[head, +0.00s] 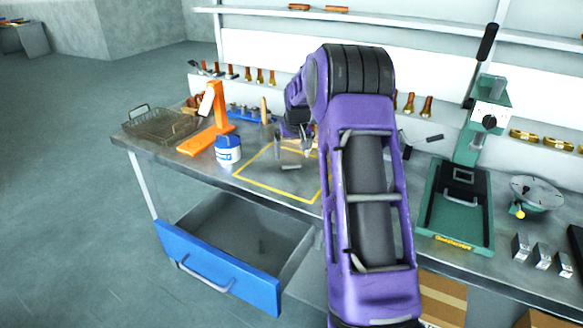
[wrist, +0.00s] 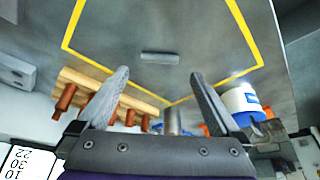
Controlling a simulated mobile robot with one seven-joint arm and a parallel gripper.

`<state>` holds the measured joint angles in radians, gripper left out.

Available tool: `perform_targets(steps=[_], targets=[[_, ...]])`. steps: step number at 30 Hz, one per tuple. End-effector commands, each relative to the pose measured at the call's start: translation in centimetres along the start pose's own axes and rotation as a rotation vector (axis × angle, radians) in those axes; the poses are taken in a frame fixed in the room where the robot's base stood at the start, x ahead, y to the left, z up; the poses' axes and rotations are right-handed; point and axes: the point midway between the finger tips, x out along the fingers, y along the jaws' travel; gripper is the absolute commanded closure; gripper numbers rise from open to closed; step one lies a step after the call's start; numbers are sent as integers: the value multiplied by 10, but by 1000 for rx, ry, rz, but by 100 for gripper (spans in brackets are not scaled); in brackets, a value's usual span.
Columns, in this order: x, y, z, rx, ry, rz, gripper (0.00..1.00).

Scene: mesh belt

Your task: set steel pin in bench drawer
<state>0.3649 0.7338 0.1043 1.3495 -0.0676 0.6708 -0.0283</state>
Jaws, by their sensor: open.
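A short grey steel pin (head: 291,167) lies on the bench top inside the yellow taped outline. In the wrist view the pin (wrist: 160,57) lies crosswise, beyond the fingertips and clear of them. My gripper (wrist: 159,77) is open, with nothing between its fingers. In the head view it is partly hidden by my purple arm, above the bench near the back of the outline. The bench drawer (head: 217,268) is pulled out below the bench, with a blue front and a grey inside. A small dark mark or object shows on its floor.
A blue and white tub (head: 228,149) stands at the outline's left edge, beside an orange stand (head: 207,130). A wire basket (head: 160,124) sits at the left end. A wooden rack with copper-coloured pegs (wrist: 100,88) is near the gripper. A green press (head: 455,205) stands right.

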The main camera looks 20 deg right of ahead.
Motion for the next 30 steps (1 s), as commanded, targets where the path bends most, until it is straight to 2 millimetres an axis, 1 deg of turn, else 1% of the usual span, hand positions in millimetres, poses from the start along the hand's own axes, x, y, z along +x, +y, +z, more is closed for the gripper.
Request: perform_targets(steps=[4, 9, 12, 15, 21, 23, 24, 29, 30], targets=[[11, 0, 1, 0, -1, -1, 0], [36, 1, 4, 0, -1, -1, 0], [48, 1, 3, 0, 0, 0, 0], [54, 2, 3, 0, 1, 1, 0], [54, 2, 3, 1, 2, 1, 0], [54, 2, 3, 1, 2, 1, 9], [54, 2, 3, 1, 2, 1, 16], [54, 2, 3, 1, 2, 1, 45], [54, 2, 3, 1, 2, 1, 52]])
